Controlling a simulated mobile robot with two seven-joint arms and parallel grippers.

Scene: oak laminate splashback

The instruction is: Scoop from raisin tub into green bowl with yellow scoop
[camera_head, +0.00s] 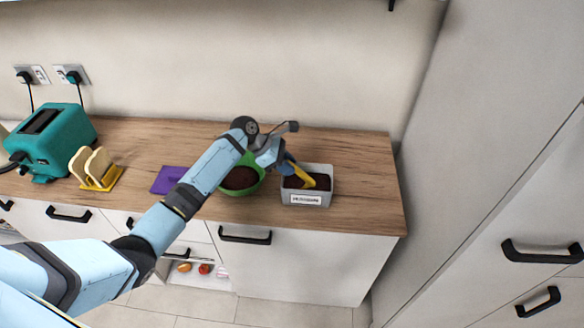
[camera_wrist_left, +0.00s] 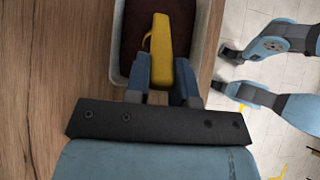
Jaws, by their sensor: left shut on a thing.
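The raisin tub (camera_head: 306,198) is a light grey box with a label on its front and dark brown contents, near the right end of the counter. The green bowl (camera_head: 247,160) stands just left of it, with dark brown contents, partly hidden behind my left arm. My left gripper (camera_head: 288,165) is over the tub, shut on the yellow scoop (camera_head: 307,180). The scoop tilts down into the tub, and its lower end is at the dark contents. The left wrist view shows the scoop (camera_wrist_left: 161,45) between both fingers, above the tub (camera_wrist_left: 118,45).
A purple mat (camera_head: 168,179) lies left of the bowl. A yellow rack (camera_head: 101,182) with bread slices and a teal toaster (camera_head: 54,140) stand further left. The counter (camera_head: 365,185) is clear right of the tub, up to a tall white cabinet (camera_head: 480,130).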

